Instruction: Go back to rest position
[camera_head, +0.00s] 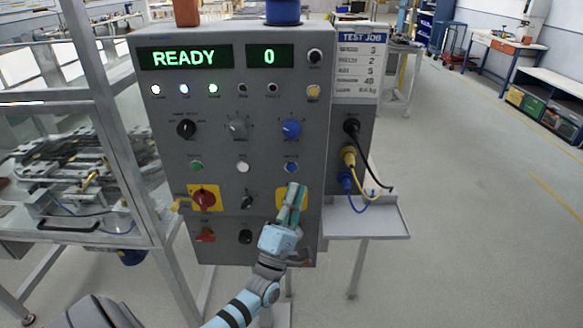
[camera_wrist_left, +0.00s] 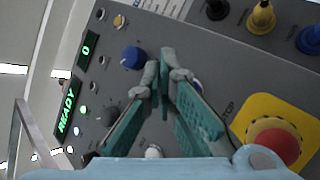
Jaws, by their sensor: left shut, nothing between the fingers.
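My left gripper (camera_head: 296,190) is in front of the lower right part of a grey control panel (camera_head: 215,100). Its teal fingers are shut with nothing between them. In the left wrist view the fingertips (camera_wrist_left: 165,65) meet near a blue knob (camera_wrist_left: 134,58); I cannot tell whether they touch the panel. A red stop button (camera_wrist_left: 274,142) on a yellow plate (camera_wrist_left: 250,112) is right of the fingers there. In the head view the gripper hides most of that plate (camera_head: 281,195). The display reads "READY" (camera_head: 184,57) and "0" (camera_head: 269,56). My right gripper is not in view.
A small shelf (camera_head: 375,222) and plugs with cables (camera_head: 349,157) are at the panel's right side. A framed machine cell (camera_head: 75,180) stands on the left. Open floor (camera_head: 450,210) lies to the right, with benches (camera_head: 510,45) further back.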

